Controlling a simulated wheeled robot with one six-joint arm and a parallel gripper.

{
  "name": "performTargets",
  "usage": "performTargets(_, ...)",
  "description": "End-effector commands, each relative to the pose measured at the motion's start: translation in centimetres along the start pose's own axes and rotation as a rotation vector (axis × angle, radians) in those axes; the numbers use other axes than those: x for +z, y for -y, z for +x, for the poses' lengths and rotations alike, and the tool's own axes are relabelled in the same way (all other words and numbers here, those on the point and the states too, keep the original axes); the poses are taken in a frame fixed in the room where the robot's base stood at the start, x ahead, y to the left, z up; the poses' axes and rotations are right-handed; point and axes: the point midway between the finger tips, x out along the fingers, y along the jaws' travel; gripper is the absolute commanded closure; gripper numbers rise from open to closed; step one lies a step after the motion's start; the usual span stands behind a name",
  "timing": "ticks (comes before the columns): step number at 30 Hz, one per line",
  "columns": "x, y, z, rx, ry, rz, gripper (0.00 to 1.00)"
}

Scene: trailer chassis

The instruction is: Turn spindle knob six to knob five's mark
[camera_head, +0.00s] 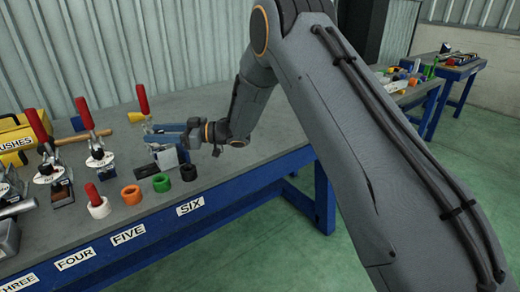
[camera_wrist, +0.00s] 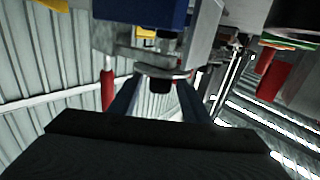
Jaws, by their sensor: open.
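The bench (camera_head: 215,168) carries numbered stations, with labels FIVE (camera_head: 128,234) and SIX (camera_head: 190,206) on its front edge. At station five stands a fixture with a red handle (camera_head: 84,112) and a white disc (camera_head: 100,158) with dark markings. At station six stands a similar red handle (camera_head: 142,98); my gripper (camera_head: 176,132) hides most of its fixture. The wrist view shows my gripper's two fingers (camera_wrist: 160,103) apart, with a small dark piece (camera_wrist: 160,85) between or beyond them, below a grey bracket. I cannot tell whether this is knob six, nor whether the fingers touch it. Neither knob's mark is readable.
Orange (camera_head: 131,194), green (camera_head: 161,182) and black (camera_head: 188,172) rings stand along the bench front, near a white ring with a red piece (camera_head: 97,205). A yellow brush box (camera_head: 14,138) is at left. Another bench (camera_head: 455,70) stands behind, right.

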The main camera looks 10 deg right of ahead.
Motion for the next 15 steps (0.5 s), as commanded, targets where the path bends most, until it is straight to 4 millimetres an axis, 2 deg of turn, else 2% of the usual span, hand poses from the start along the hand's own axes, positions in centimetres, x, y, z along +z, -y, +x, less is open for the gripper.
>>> performTargets(15, -0.20, 0.22, 0.04, 0.376, -0.009, 0.024, 0.57)
